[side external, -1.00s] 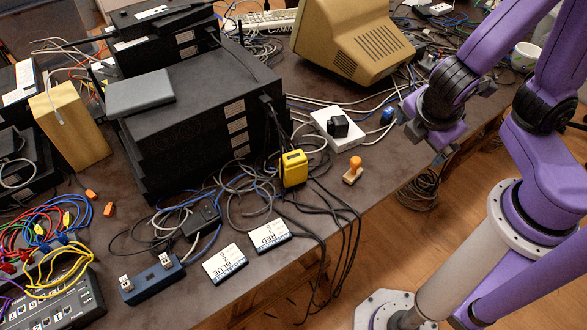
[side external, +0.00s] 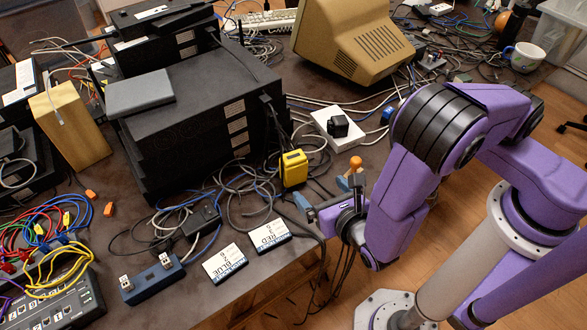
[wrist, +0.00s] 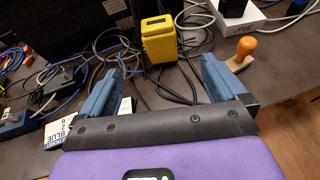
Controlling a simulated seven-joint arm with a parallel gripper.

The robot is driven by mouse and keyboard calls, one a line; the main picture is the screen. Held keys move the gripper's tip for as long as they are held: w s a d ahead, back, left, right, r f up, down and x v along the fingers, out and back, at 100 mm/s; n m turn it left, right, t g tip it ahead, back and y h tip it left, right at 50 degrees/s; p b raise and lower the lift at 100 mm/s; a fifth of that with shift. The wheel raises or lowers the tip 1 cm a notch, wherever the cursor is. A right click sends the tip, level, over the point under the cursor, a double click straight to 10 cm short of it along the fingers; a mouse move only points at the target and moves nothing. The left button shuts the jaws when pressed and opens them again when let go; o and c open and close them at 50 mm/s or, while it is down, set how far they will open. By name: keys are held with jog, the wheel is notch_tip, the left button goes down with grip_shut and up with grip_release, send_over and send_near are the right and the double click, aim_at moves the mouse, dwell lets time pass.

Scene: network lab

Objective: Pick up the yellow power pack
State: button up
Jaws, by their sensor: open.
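The yellow power pack (side external: 293,168) stands upright on the dark table, in front of the black equipment stack, with black cables around it. In the wrist view the yellow power pack (wrist: 158,40) is ahead of my gripper, between the lines of the two fingers. My gripper (side external: 328,194) is open and empty, just to the front right of the pack and apart from it. In the wrist view the blue fingers of my gripper (wrist: 160,85) are spread wide, with cables and bare table between them.
An orange-knobbed wooden stamp (wrist: 242,52) stands beside the right finger. White label cards (side external: 225,263) lie at the front edge. A white box with a black plug (side external: 337,128) sits behind the stamp. Loose cables (side external: 232,208) cover the table left of the pack.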

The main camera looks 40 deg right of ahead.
aim_at(298, 168)
jog(key=x, duration=1.1)
jog(key=shift+w+f, duration=0.2)
jog(key=shift+w, duration=0.1)
jog(key=shift+r+x, duration=0.2)
jog(key=shift+x, duration=2.7)
jog(key=shift+a, duration=0.1)
jog(key=c, duration=1.4)
